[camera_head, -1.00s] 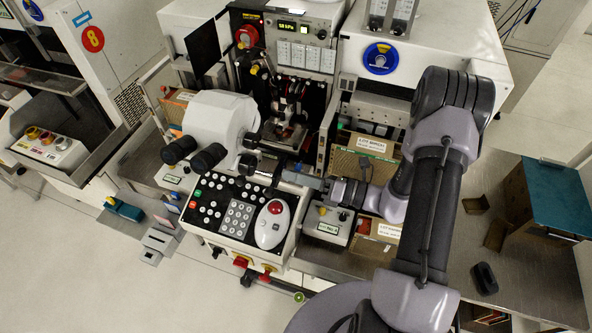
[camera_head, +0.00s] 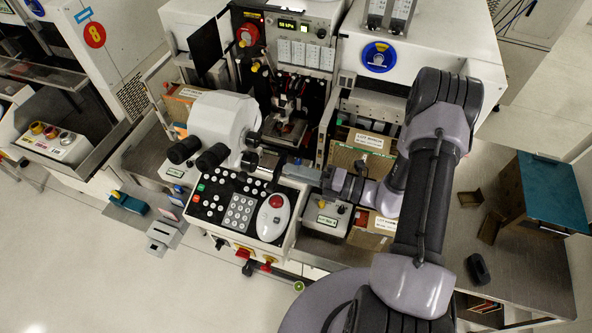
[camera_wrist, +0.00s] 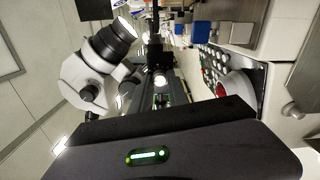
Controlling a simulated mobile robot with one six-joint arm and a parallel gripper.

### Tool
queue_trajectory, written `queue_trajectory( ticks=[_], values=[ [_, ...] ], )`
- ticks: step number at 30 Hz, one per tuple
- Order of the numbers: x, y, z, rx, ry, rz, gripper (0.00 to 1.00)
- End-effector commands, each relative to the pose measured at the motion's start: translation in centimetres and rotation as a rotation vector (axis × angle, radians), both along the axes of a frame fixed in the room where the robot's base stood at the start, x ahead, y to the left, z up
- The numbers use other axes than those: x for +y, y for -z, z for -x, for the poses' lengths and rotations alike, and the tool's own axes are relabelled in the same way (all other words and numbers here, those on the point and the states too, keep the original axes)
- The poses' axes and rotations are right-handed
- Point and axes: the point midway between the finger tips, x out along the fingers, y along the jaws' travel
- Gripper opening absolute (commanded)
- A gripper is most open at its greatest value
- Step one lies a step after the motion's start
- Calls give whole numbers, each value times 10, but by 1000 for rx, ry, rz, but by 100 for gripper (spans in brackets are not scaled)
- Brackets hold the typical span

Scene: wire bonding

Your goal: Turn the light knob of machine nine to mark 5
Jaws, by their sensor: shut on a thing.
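The middle machine (camera_head: 285,95), beside the one numbered 8, has a white binocular microscope head (camera_head: 218,118) with black eyepieces. No number nine is readable on it. My gripper (camera_head: 278,167) reaches in from the right, above the back of the keypad panel (camera_head: 240,205), with its tips beside the microscope. It is shut on what seems to be the light knob. The tips hide the knob, and its marks and setting cannot be read. In the wrist view, my dark gripper body fills the lower part, and the microscope (camera_wrist: 90,75) is at upper left.
A white mouse-like puck with a red button (camera_head: 275,202) lies on the panel, just below my gripper. Cardboard boxes (camera_head: 372,223) and a small grey box (camera_head: 325,220) stand to the right. A teal-topped box (camera_head: 550,190) stands on the right bench (camera_head: 455,230).

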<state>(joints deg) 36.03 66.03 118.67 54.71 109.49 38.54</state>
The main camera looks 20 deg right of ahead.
Motion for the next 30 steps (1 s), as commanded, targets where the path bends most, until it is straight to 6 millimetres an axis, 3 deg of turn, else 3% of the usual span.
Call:
queue_trajectory(
  ticks=[11, 12, 15, 30],
  values=[
    [0, 0, 0, 3, 0, -2, 0],
    [0, 0, 0, 3, 0, -2, 22],
    [0, 0, 0, 3, 0, -2, 42],
    [-3, 0, 2, 2, 1, -2, 42]
  ],
)
